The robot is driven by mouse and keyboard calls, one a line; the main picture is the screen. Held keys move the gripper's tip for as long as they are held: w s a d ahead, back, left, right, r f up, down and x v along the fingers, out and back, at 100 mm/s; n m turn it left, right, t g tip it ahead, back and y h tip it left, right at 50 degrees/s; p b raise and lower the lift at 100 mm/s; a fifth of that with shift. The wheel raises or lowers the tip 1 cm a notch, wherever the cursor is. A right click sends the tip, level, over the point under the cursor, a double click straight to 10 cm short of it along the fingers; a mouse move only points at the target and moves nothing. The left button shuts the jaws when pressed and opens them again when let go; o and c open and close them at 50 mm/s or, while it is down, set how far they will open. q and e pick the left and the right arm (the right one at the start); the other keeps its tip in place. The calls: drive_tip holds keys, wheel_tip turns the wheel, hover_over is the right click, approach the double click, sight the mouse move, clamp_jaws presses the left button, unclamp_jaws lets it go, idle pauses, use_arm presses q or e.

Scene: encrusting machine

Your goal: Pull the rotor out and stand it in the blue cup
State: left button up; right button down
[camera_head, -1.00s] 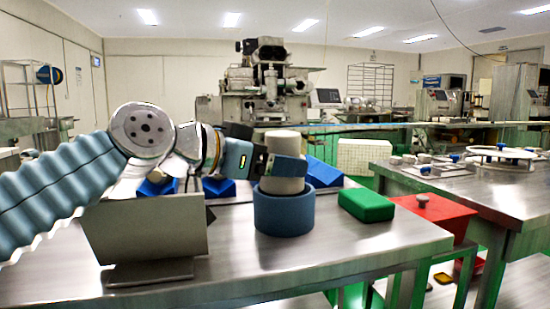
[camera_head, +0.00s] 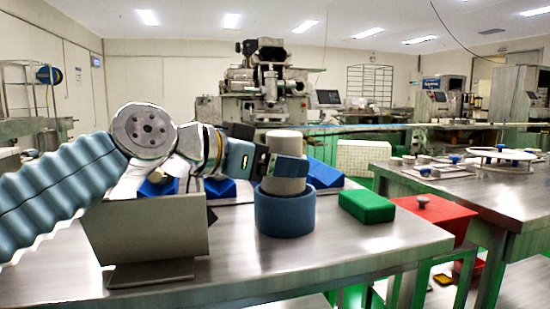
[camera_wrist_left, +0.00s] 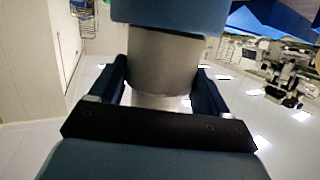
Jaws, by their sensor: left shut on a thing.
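The rotor (camera_head: 284,184) is a pale grey cylinder standing upright, with its lower end inside the rim of the blue cup (camera_head: 285,214). Whether it touches the cup's bottom is hidden. My left gripper (camera_head: 286,166) comes in from the left and is shut on the rotor's upper part. In the left wrist view, which looks upside down, the rotor (camera_wrist_left: 163,66) sits between the two dark fingers of the left gripper (camera_wrist_left: 164,82). The blue cup (camera_wrist_left: 190,13) shows at the top edge there, around the rotor's end. My right gripper is not in view.
A grey metal box-like stand (camera_head: 152,240) is left of the cup on the steel table (camera_head: 330,262). A green block (camera_head: 367,206) lies right of the cup. Blue wedge blocks (camera_head: 323,174) are behind. A red box (camera_head: 440,215) stands beyond the table's right edge. The front right tabletop is clear.

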use_arm(q)
drive_tip(key=shift+d+f+g+p, duration=0.7)
drive_tip(key=shift+d+f+p, duration=0.4)
drive_tip(key=shift+p, duration=0.1)
drive_tip(key=shift+r, duration=0.1)
drive_tip(key=c, duration=0.3)
drive_tip(key=o, duration=1.4)
drive_tip(key=shift+d, duration=0.1)
drive_tip(key=shift+o, duration=1)
drive_tip(key=shift+w+d, duration=0.15)
drive_tip(key=shift+d, duration=0.05)
drive_tip(key=shift+o, duration=0.5)
drive_tip(key=shift+w+a+r, duration=0.1)
drive_tip(key=shift+w+a, duration=0.05)
drive_tip(key=shift+a, duration=0.05)
drive_tip(key=shift+a+r, duration=0.1)
drive_tip(key=shift+a, duration=0.1)
